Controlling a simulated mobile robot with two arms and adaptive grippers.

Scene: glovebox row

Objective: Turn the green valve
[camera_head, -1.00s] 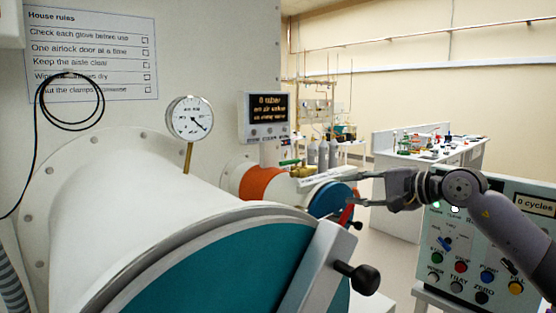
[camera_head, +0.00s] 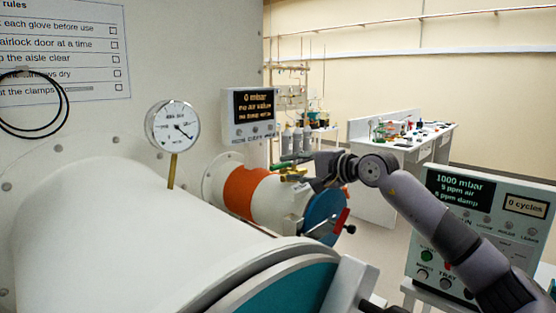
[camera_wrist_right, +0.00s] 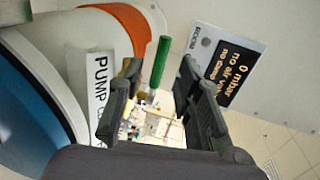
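The green valve shows as a small green lever (camera_head: 281,165) on a brass body (camera_head: 293,177), on top of the small white chamber with an orange band. In the right wrist view the green lever (camera_wrist_right: 159,62) stands upright in the picture, in the gap between my fingertips, nearer the left finger. My right gripper (camera_head: 302,165) is open at the valve; it also shows in the right wrist view (camera_wrist_right: 160,72). I cannot tell whether a finger touches the lever. The gripper partly hides the brass body (camera_wrist_right: 136,72). My left gripper is out of view.
The orange-banded chamber (camera_head: 242,190) has a blue door (camera_head: 318,213) with a red-handled clamp (camera_head: 341,221). A large white cylinder (camera_head: 90,220) fills the front left, with a pressure gauge (camera_head: 172,127). A display (camera_head: 250,115) hangs behind the valve. A control panel (camera_head: 470,230) stands right.

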